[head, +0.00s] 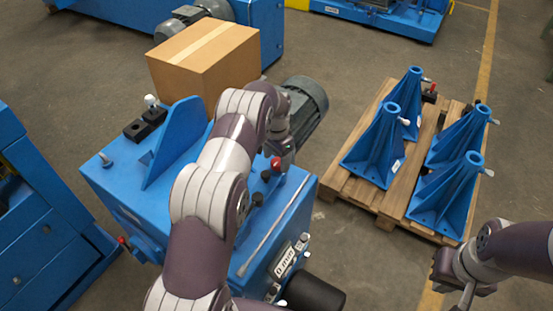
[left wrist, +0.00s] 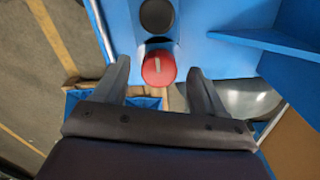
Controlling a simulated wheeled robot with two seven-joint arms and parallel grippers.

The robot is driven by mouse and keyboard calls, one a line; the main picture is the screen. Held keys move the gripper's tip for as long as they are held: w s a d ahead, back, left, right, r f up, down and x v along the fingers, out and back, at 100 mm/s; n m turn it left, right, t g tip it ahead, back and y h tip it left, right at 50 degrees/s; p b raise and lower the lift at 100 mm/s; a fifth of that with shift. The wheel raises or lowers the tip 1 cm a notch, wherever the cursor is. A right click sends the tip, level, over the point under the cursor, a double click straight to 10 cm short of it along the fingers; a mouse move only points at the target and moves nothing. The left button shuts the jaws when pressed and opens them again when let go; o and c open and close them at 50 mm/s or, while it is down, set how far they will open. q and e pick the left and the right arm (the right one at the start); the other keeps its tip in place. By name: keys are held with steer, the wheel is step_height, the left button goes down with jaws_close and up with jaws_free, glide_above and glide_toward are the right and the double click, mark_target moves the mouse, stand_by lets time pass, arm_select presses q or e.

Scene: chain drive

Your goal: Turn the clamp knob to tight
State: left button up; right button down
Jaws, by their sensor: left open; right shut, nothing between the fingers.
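The red clamp knob (left wrist: 158,68) is round with a pale line across its face, and it sits on the blue machine (head: 130,195). A small part of the red knob (head: 276,164) also shows in the head view beside my left gripper (head: 283,158). In the left wrist view my left gripper (left wrist: 157,75) is open, with one finger on each side of the knob and gaps visible. I cannot tell the depth between fingertips and knob. My right gripper (head: 464,296) is shut and empty at the lower right, away from the machine.
A black round part (left wrist: 157,15) lies beyond the red knob. A cardboard box (head: 203,62) and a grey motor (head: 306,105) are behind my left arm. A wooden pallet (head: 365,190) with several blue stands is at the right. Clear floor lies between machine and pallet.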

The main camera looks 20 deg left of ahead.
arm_select(q)
step_height(320, 180, up, 8)
steer(key=shift+f+p, duration=0.25)
steer(key=shift+p, duration=0.25)
step_height(320, 180, up, 4)
steer(key=r+p, duration=0.1)
steer(key=p, duration=0.3)
glide_above(276, 162)
steer(key=shift+f, duration=0.3)
